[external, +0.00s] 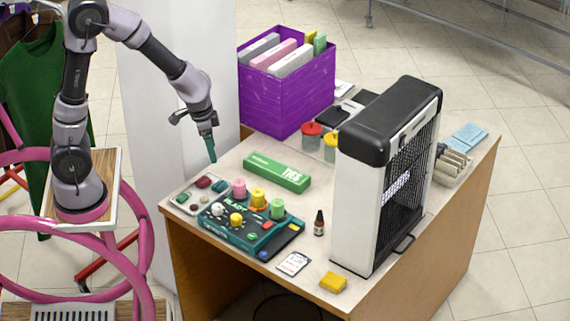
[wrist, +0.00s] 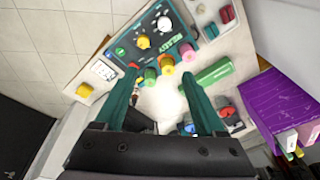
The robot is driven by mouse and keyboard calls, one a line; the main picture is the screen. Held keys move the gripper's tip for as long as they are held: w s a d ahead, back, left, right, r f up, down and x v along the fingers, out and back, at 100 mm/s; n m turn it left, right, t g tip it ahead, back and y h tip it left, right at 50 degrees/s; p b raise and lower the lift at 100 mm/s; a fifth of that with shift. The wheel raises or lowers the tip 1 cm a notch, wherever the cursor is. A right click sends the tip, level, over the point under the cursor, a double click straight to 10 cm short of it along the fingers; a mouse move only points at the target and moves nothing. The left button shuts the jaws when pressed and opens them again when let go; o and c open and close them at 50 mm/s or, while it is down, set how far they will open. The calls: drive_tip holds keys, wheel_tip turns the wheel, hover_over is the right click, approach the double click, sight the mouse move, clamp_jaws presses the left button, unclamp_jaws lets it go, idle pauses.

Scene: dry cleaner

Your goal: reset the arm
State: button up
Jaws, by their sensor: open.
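My gripper (external: 211,152) has teal fingers and points down above the back left part of the table. In the wrist view my gripper (wrist: 159,76) is open, its two fingers apart and nothing held between them. Beyond the fingertips stand pink, yellow and green spools (wrist: 166,66) along the edge of a teal control box (wrist: 145,35). The external view also shows this control box (external: 243,231) below and right of my gripper. My arm is bent, with its base on a small wooden stand at the left.
A green box (external: 277,172), a purple bin (external: 287,84) with folders, and a tall black-and-white heater-like unit (external: 365,190) stand on the table.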

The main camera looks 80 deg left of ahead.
drive_tip(key=s+d+r+m+t, duration=0.2)
drive_tip(key=s+r, duration=0.6)
drive_tip(key=r, duration=0.3)
drive_tip(key=s+d+r+m+t+y, duration=0.1)
drive_tip(key=s+d+r+m+t, duration=0.1)
drive_tip(key=s+r, duration=0.5)
wheel_tip(320, 180, up, 4)
drive_tip(key=shift+s+d+f+t, duration=0.1)
drive_tip(key=shift+s+d+t, duration=0.25)
drive_tip(key=shift+d+t, duration=0.25)
drive_tip(key=shift+a, duration=0.1)
idle(0.9)
